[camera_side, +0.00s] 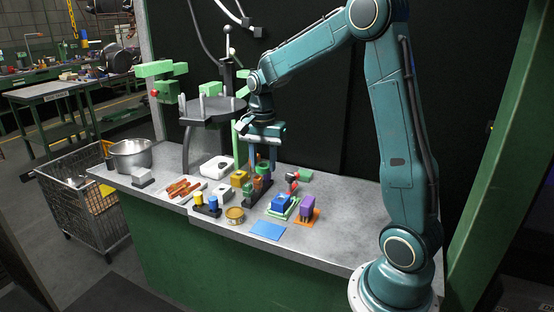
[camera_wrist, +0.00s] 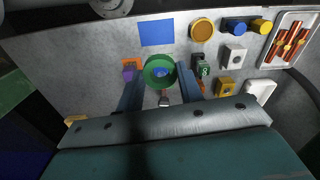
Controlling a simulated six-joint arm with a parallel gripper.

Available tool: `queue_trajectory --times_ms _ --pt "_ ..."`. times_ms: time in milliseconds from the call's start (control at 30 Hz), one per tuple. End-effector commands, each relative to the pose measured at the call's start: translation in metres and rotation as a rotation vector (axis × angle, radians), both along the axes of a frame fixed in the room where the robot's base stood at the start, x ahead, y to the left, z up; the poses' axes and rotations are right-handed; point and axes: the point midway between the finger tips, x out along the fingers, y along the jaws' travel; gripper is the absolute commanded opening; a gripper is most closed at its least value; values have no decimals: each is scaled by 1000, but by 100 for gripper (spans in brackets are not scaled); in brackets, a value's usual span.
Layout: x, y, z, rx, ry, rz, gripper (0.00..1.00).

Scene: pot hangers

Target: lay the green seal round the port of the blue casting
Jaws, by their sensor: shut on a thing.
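The green seal (camera_wrist: 160,71) is a thick ring held between the fingertips of my gripper (camera_wrist: 160,76) in the wrist view. Through its hole I see some blue of the casting (camera_wrist: 161,72) below. In the side view the blue casting (camera_side: 281,202) sits on a pale green plate on the bench. My gripper (camera_side: 262,165) points down, behind and left of the casting in that picture, with its fingers above the bench. The port itself is mostly hidden by the seal in the wrist view.
A purple block (camera_side: 307,206) on an orange plate stands right of the casting. A flat blue sheet (camera_side: 268,230) lies in front. A round tan tin (camera_side: 235,215), a yellow block (camera_side: 239,179) and a tray of red-brown bars (camera_side: 184,190) lie to the left. A metal bowl (camera_side: 131,157) stands far left.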

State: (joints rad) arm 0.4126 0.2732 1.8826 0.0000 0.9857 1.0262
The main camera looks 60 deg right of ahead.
Motion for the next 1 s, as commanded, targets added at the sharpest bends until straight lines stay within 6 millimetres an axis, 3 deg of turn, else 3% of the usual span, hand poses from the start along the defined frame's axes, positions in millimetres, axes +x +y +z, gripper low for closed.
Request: queue_trajectory --times_ms 267,700,1000 --pt "2 -11 6 -1 -2 -3 16" --pt "-1 -86 46 -2 -2 -3 16" --pt "-6 -104 57 0 0 2 16"
